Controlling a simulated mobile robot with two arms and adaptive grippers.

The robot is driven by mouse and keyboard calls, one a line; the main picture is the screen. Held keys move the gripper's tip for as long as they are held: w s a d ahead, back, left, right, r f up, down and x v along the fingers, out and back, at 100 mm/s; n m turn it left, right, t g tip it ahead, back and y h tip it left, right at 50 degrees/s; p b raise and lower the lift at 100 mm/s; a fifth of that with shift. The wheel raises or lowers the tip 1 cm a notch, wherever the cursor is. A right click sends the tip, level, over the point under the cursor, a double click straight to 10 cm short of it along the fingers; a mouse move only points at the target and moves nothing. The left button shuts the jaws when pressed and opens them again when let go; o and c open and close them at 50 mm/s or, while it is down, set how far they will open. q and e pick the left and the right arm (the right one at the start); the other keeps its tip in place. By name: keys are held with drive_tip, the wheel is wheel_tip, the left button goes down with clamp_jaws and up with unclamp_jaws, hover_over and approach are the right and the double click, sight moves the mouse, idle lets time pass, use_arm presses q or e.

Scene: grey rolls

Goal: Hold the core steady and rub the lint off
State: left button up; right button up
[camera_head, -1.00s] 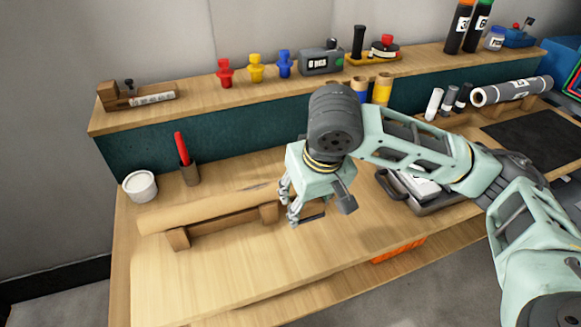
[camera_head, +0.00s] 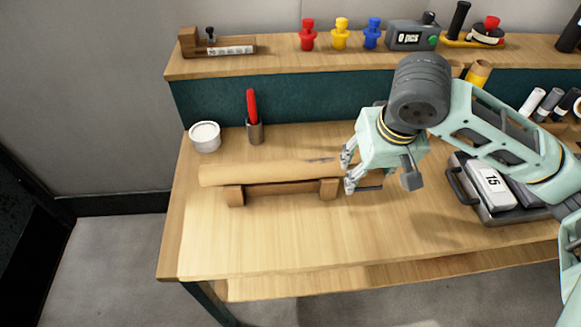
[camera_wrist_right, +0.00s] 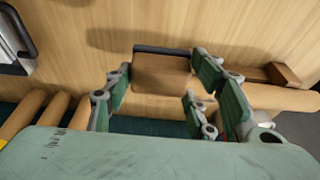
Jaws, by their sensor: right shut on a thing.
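A tan cardboard core (camera_head: 260,173) lies level on a brown wooden cradle (camera_head: 285,188) on the bench. A grey lint smear (camera_head: 320,160) shows on top near its right end. My right gripper (camera_head: 362,182) is beside that right end. In the right wrist view it is shut on a brown block (camera_wrist_right: 160,75) with a dark strip along one edge. The core (camera_wrist_right: 275,98) also shows there, beyond the fingers, apart from the block. My left gripper is not in view.
A white tub (camera_head: 205,137) and a dark cup (camera_head: 255,133) with a red-handled tool stand behind the core. A raised shelf (camera_head: 270,65) runs along the back. The bench front is clear.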

wheel_tip(320, 180, up, 6)
hover_over(305, 163)
drive_tip(key=f, duration=0.2)
drive_tip(key=a+f, duration=0.1)
drive_tip(key=f, duration=0.1)
drive_tip(key=shift+a, duration=0.2)
drive_tip(key=shift+d+f, duration=0.15)
drive_tip(key=shift+d, duration=0.55)
drive_tip(key=d, duration=1)
wheel_tip(305, 163, up, 2)
drive_tip(key=shift+a+r, duration=0.15)
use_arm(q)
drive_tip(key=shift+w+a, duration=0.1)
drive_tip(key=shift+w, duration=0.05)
use_arm(e)
drive_tip(key=shift+a+r, duration=0.1)
drive_tip(key=shift+r, duration=0.55)
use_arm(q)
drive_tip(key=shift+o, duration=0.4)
